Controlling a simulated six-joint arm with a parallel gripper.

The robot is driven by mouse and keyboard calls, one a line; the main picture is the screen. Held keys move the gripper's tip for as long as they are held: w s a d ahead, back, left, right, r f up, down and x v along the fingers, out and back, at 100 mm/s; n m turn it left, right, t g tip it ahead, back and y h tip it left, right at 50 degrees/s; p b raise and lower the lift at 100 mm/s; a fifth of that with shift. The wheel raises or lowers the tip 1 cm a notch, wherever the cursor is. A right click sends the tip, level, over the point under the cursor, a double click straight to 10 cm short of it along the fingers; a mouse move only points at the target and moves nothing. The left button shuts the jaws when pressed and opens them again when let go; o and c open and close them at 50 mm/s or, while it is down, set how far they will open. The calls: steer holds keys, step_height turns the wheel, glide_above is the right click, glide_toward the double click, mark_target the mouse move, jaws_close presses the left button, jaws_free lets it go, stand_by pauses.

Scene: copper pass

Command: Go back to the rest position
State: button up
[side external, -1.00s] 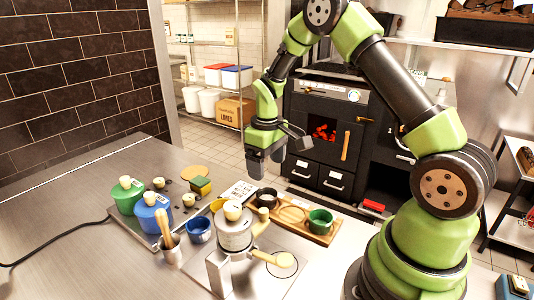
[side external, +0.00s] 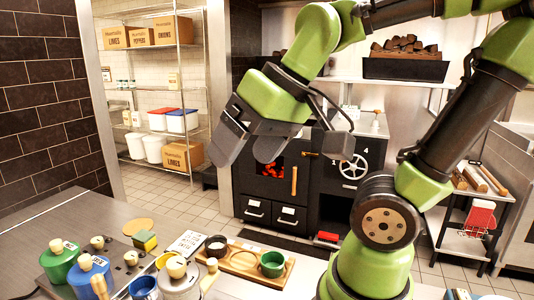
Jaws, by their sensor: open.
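My gripper (side external: 243,155) hangs high at the upper middle of the side external view, above and behind the counter (side external: 120,215). Its two dark fingers are apart, with nothing between them, and they point down and to the left. The gripper touches nothing that I can see. My arm reaches over from the right.
On the counter are a green canister (side external: 57,262), a blue canister (side external: 92,275), a metal pot (side external: 180,288) with a wooden knob, and a wooden tray (side external: 238,264) with a green cup (side external: 272,264). A black oven (side external: 270,205) stands behind. Open air surrounds the gripper.

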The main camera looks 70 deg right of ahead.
steer(key=shift+s+a+t+y, duration=0.15)
steer(key=shift+s+a+t, duration=0.15)
steer(key=shift+s, duration=0.55)
steer(key=shift+s+a+t+y, duration=0.2)
steer(key=shift+s+a, duration=0.1)
steer(key=shift+s, duration=0.5)
